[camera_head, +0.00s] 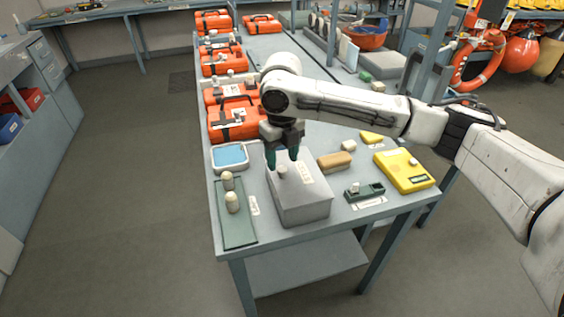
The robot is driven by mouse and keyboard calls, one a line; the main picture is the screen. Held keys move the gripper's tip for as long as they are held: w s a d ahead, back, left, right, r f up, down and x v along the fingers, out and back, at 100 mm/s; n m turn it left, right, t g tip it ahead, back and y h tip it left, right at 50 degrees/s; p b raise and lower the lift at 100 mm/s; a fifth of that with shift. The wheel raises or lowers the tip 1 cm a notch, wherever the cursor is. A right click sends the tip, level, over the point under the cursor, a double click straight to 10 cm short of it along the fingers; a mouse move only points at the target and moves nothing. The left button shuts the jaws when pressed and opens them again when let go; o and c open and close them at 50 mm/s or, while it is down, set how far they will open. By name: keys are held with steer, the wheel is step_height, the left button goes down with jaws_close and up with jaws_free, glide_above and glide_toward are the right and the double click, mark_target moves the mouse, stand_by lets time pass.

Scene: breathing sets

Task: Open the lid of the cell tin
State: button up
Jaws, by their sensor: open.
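The cell tin looks to be the grey box (306,213) at the near end of the bench. Its lid (307,190) lies flat on top and looks closed, with a small knob (282,171) and a white label on it. My gripper (282,162) is open and points down over the far left part of the lid. Its two dark green fingertips are at or just above the knob, one on either side in this view. I cannot tell whether they touch it. Nothing shows between the fingers except the knob area.
A green mat (237,238) with two pale cylinders lies left of the tin. A tray with a blue inside (231,157), a tan brush-like block (334,162), a small green holder (365,192) and a yellow case (404,172) stand around it. Orange cases (235,119) line the bench's left side.

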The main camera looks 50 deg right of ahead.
mark_target(296, 171)
steer(key=shift+f, duration=1.4)
jaws_close()
